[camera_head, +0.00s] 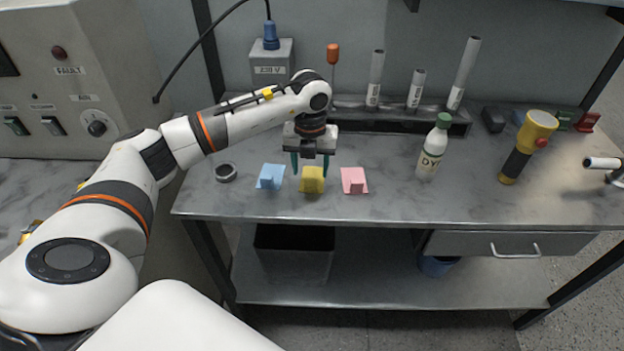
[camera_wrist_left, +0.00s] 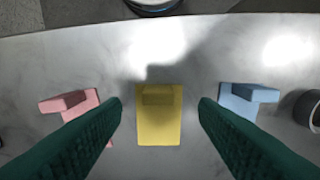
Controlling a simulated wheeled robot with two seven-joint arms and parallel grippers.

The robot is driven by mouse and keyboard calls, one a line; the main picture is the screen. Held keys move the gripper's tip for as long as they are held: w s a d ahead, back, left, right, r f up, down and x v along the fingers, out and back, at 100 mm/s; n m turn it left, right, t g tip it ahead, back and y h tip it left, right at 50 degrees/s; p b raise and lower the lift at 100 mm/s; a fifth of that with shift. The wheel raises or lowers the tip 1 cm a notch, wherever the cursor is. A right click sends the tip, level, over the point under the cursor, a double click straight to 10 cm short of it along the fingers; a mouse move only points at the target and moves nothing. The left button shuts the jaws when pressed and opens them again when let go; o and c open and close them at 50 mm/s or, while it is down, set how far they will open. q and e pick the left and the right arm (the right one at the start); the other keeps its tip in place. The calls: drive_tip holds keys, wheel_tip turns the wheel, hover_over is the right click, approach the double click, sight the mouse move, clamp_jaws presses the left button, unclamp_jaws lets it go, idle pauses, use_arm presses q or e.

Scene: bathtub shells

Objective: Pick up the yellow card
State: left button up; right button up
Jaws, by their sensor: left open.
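The yellow card (camera_head: 312,181) stands on the grey workbench near its front edge, between a blue card (camera_head: 270,177) and a pink card (camera_head: 354,180). My left gripper (camera_head: 325,168) is above and just behind the yellow card, pointing down, its green fingers apart and empty. In the left wrist view the yellow card (camera_wrist_left: 158,116) lies between the two open fingers (camera_wrist_left: 160,112), not gripped. The pink card (camera_wrist_left: 76,104) is at the left and the blue card (camera_wrist_left: 245,99) at the right. My right gripper is not in view.
A dark ring (camera_head: 226,172) lies left of the blue card. A white bottle (camera_head: 432,150) with a green cap and a yellow flashlight (camera_head: 527,147) stand to the right. A rack (camera_head: 395,117) with several tubes is behind. The bench (camera_head: 395,195) is clear between pink card and bottle.

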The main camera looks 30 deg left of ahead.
sight(311, 181)
use_arm(q)
drive_tip(key=f, duration=0.2)
drive_tip(key=f+p, duration=0.1)
drive_tip(key=shift+s+d+f, duration=0.2)
drive_tip(key=shift+f, duration=0.7)
drive_tip(key=c, duration=1)
